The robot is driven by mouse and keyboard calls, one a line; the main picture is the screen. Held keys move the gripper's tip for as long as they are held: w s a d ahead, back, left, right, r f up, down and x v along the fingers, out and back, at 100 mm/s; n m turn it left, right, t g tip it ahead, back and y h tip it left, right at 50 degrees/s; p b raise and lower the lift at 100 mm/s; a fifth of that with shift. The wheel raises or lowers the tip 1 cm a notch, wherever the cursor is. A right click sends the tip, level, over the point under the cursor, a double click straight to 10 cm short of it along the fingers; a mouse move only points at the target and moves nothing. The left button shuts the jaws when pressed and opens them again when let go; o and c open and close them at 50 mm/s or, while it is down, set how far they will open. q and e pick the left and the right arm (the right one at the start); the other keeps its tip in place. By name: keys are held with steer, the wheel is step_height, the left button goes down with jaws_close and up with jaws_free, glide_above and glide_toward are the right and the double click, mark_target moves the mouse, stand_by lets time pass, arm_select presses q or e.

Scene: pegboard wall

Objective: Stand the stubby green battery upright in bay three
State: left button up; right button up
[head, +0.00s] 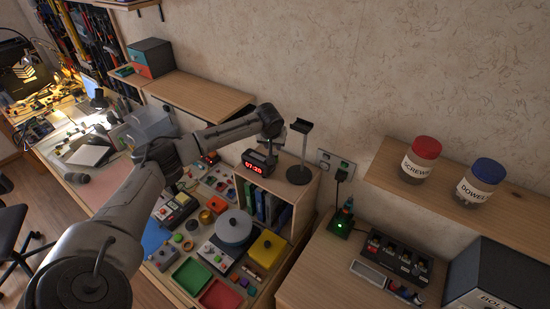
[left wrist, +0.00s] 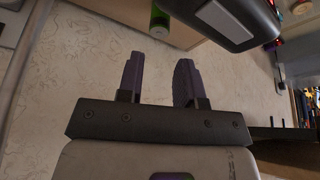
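My left gripper (left wrist: 158,62) is open, its two dark fingers apart with nothing between them. In the head view my left arm reaches over the small bookcase, and its wrist end is close to the clock, so the fingers are hard to make out. In the left wrist view a short green cylinder (left wrist: 160,18), likely the stubby green battery, shows at the top edge, partly cut off, beyond the fingertips and apart from them. A black rack with several slots (head: 397,260) sits on the right-hand bench; its bay numbers are too small to read. My right gripper is not in view.
The digital clock (head: 259,164) and a dark stand (head: 299,155) are on the bookcase top. A low tray (head: 385,284) lies in front of the rack. A wall shelf (head: 455,210) with two jars overhangs behind. A dark box (head: 497,280) stands at the right.

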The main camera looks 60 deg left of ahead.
mark_target(275, 153)
arm_select(q)
steer(key=shift+x, duration=3.75)
steer(key=shift+w, duration=0.1)
steer(key=shift+c, duration=0.5)
jaws_close()
